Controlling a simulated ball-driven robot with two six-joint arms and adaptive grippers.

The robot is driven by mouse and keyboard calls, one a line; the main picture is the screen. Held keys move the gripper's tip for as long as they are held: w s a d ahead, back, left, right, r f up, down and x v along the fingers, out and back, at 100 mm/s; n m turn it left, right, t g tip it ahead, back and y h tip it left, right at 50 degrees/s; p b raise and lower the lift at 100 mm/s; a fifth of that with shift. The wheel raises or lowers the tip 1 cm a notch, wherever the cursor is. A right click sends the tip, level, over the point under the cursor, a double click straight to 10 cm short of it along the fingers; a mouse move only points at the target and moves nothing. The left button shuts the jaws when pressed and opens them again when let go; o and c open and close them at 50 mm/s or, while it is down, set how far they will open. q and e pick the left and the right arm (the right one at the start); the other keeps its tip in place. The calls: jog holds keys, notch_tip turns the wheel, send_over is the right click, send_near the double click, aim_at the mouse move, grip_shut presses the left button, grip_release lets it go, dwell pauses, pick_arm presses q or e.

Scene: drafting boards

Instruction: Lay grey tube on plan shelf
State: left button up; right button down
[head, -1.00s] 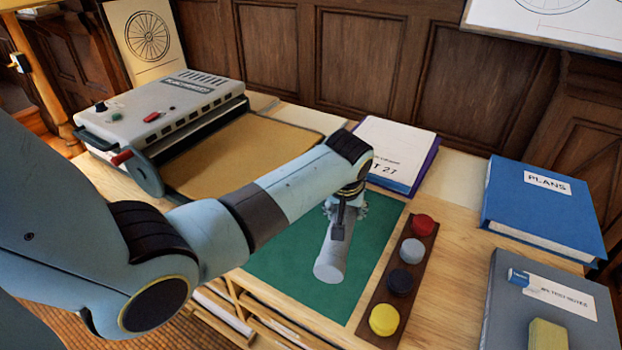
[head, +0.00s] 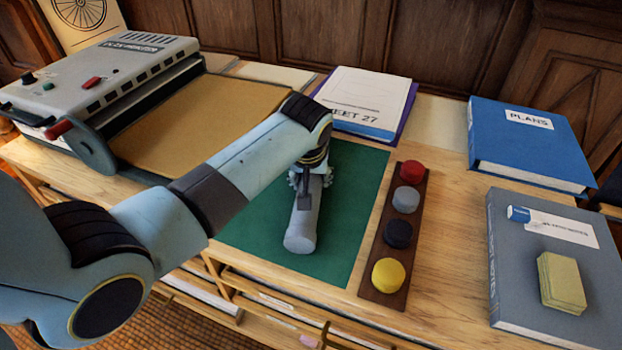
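The grey tube (head: 300,233) is over the green mat (head: 345,235), its near round end towards me. I cannot tell whether it touches the mat. My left gripper (head: 306,192) is at the tube's far part, its fingers around it, and appears shut on it. The gripper hides the tube's far end. The plan shelf (head: 268,308) shows partly below the desk's front edge, with pale papers or rolls in its slots. My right gripper is out of view.
A dark strip (head: 370,288) with red, grey, black and yellow discs lies right of the mat. A grey machine (head: 125,70) stands left behind a tan board (head: 200,115). A blue PLANS binder (head: 520,150), a grey book (head: 510,300) and the Sheet 27 book (head: 365,95) lie around.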

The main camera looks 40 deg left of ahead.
pick_arm(q)
jog(key=o, duration=0.8)
jog(key=shift+f, duration=0.1)
jog(key=shift+c, duration=0.2)
jog(key=o, duration=0.4)
